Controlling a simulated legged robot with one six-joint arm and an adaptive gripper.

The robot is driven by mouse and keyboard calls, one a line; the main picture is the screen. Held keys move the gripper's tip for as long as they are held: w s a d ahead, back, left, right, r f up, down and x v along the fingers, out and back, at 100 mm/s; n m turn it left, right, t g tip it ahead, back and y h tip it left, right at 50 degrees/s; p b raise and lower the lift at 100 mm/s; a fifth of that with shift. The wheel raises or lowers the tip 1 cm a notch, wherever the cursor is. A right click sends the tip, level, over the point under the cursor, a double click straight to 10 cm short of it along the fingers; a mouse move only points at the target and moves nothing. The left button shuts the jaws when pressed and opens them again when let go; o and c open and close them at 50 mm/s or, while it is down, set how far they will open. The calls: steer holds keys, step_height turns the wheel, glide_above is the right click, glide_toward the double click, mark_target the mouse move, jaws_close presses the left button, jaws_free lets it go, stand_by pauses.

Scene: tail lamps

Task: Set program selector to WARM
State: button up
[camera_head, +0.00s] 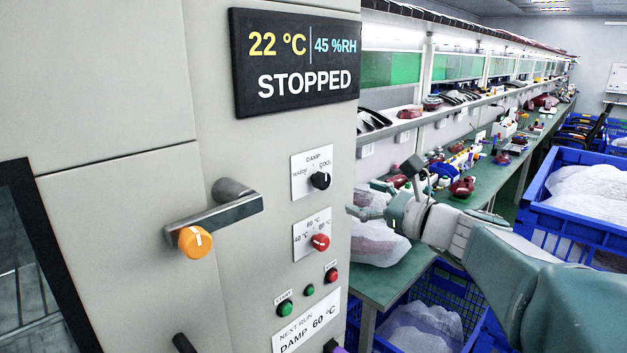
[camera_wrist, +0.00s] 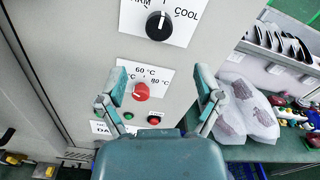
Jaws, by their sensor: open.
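The program selector is a black knob (camera_head: 320,180) on a white plate marked WARM, DAMP and COOL, on the cabinet's control panel. In the wrist view the knob (camera_wrist: 159,26) is near the top, its white mark tilted up and slightly right; I cannot tell its setting for certain. My gripper (camera_wrist: 162,86) is open and empty, its fingertips below the knob in that view, apart from it. In the head view my gripper (camera_head: 368,203) is right of the panel, partly blending with the background.
A red temperature knob (camera_head: 320,242) sits below the selector, with green (camera_head: 285,308) and red (camera_head: 331,275) buttons under it. The display (camera_head: 296,62) reads STOPPED. A green workbench (camera_head: 390,282) stands right of the cabinet.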

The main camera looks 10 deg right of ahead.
mark_target(327, 184)
steer(key=x, duration=0.9)
steer(key=shift+d, duration=0.15)
steer(key=shift+w+a, duration=0.15)
steer(key=shift+a, duration=0.2)
steer(key=shift+a, duration=0.1)
steer(key=c, duration=0.8)
steer(key=shift+f, duration=0.1)
steer(key=c, duration=0.4)
